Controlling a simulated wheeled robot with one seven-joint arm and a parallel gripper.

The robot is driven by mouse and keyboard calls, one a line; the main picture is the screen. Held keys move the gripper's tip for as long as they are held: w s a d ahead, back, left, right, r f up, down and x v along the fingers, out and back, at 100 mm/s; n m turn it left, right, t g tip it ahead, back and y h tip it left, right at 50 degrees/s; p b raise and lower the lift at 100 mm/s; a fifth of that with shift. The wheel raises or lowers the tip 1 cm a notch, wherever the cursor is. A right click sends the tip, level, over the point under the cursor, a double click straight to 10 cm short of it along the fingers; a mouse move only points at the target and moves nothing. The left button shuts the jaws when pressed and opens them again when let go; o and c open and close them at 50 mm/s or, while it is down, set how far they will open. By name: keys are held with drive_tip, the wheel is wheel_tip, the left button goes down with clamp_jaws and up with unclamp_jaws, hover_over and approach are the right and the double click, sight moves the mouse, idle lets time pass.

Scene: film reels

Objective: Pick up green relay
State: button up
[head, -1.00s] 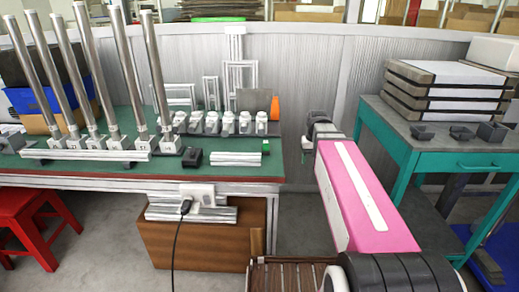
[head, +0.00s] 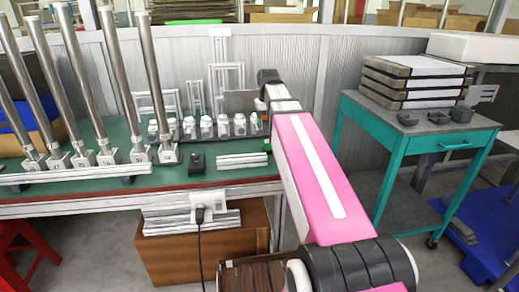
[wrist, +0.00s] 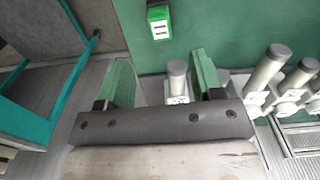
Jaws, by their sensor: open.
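The green relay (head: 266,147) is a small green block near the right end of the green-topped workbench in the head view, beside my arm. A grey cylinder on a white base (wrist: 177,80) shows between the fingers. In the head view my arm hides the fingers.
A row of white-based fittings (head: 206,128) stands behind the relay, and metal profiles (head: 242,160) lie to its left. Tall metal posts (head: 118,80) stand on the bench's left. A teal table (head: 418,135) with stacked trays is at the right, across a gap.

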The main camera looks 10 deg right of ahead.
sight(267, 141)
drive_tip(key=shift+w+f, duration=0.1)
drive_tip(key=shift+f, duration=5.2)
drive_tip(key=c, duration=0.9)
